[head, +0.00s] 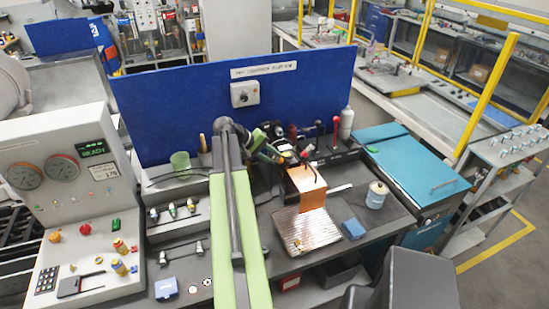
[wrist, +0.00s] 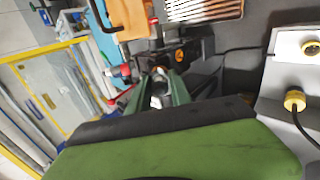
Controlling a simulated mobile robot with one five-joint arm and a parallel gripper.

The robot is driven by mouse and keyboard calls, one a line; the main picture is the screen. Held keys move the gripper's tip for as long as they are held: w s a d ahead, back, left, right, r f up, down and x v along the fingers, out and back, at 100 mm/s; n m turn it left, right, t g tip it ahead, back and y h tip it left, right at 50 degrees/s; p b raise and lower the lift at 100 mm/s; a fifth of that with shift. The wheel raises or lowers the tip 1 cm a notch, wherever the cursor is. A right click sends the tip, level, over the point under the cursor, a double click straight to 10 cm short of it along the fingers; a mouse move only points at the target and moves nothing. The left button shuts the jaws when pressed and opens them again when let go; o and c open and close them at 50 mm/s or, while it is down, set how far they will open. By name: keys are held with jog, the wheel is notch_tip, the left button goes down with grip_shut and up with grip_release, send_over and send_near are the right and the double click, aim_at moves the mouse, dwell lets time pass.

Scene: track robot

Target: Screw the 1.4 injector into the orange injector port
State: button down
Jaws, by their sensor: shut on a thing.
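My gripper (head: 262,145) is at the end of my green arm, beyond the work table's middle and left of the copper-orange block (head: 308,185). In the wrist view its green jaws (wrist: 160,88) are shut on a small silvery part (wrist: 158,97), mostly hidden between them; I cannot read a size on it. Just beyond the jaws is a dark fitting with an orange ring (wrist: 180,56), which looks like the orange injector port. I cannot tell whether the held part touches it. The orange block also shows in the wrist view (wrist: 130,18).
Several small injector-like parts (head: 173,209) stand on a grey rack at left, near a gauge panel (head: 70,165). A blue board (head: 180,95) closes off the back.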

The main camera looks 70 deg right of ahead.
jog(key=m, duration=0.4)
jog(key=shift+m, duration=0.4)
jog(key=m, duration=0.5)
jog(key=shift+m, duration=1.2)
jog(key=m, duration=0.2)
jog(key=shift+m, duration=0.3)
jog(key=m, duration=0.7)
jog(key=shift+m, duration=1.2)
